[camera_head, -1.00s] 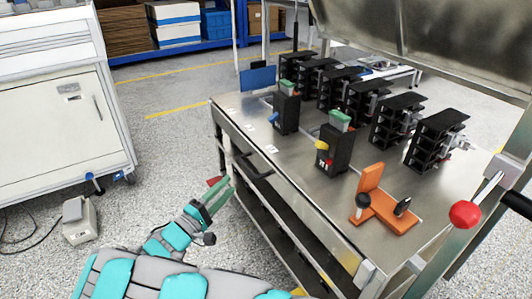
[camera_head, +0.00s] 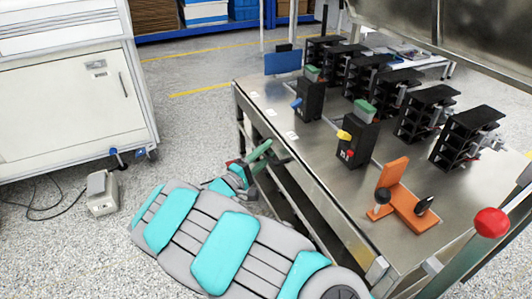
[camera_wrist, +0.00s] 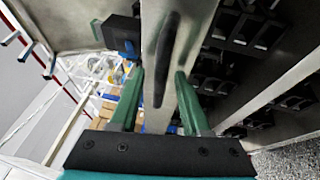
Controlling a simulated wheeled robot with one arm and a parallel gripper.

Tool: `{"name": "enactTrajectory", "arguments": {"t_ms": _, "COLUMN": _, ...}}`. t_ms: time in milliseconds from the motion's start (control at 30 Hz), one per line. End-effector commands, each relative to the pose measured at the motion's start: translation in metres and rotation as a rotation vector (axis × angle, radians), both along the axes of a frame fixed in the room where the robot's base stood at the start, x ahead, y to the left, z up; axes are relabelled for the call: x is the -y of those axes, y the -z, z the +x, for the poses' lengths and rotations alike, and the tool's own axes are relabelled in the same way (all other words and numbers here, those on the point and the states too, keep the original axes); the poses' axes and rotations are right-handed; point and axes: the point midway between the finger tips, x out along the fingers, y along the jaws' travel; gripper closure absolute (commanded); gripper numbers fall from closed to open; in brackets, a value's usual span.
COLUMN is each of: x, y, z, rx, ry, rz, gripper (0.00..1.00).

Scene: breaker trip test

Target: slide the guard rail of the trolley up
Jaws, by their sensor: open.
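The trolley (camera_head: 335,200) is a steel table with an open lower side. I cannot tell for sure which part is its guard rail; a pale metal bar (camera_wrist: 155,110) with a dark elongated handle (camera_wrist: 167,58) shows in the wrist view. My gripper (camera_head: 266,152) is at the trolley's left long side, just below the top. In the wrist view my gripper (camera_wrist: 157,92) has its green fingers apart, with the bar and handle between or just beyond them. Contact cannot be told. My forearm hides part of the trolley's lower side.
Black breaker units (camera_head: 310,97) and an orange fixture (camera_head: 403,205) stand on the trolley top. A red ball knob (camera_head: 491,222) sticks out at right. A white cabinet (camera_head: 70,100) and a small grey box (camera_head: 102,194) stand at left.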

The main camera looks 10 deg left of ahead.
Motion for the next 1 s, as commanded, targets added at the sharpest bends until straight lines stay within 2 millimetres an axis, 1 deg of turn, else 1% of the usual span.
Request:
{"name": "enactTrajectory", "arguments": {"t_ms": 100, "x": -0.0001, "y": 0.0, "z": -0.0002, "rx": 0.0, "ry": 0.0, "rz": 0.0, "gripper": 0.53}}
{"name": "enactTrajectory", "arguments": {"t_ms": 500, "x": 0.0, "y": 0.0001, "z": -0.0003, "rx": 0.0, "ry": 0.0, "rz": 0.0, "gripper": 0.98}}
{"name": "enactTrajectory", "arguments": {"t_ms": 533, "x": 0.0, "y": 0.0001, "z": -0.0003, "rx": 0.0, "ry": 0.0, "rz": 0.0, "gripper": 1.0}}
{"name": "enactTrajectory", "arguments": {"t_ms": 1000, "x": 0.0002, "y": 0.0003, "z": -0.0004, "rx": 0.0, "ry": 0.001, "rz": 0.0, "gripper": 1.0}}
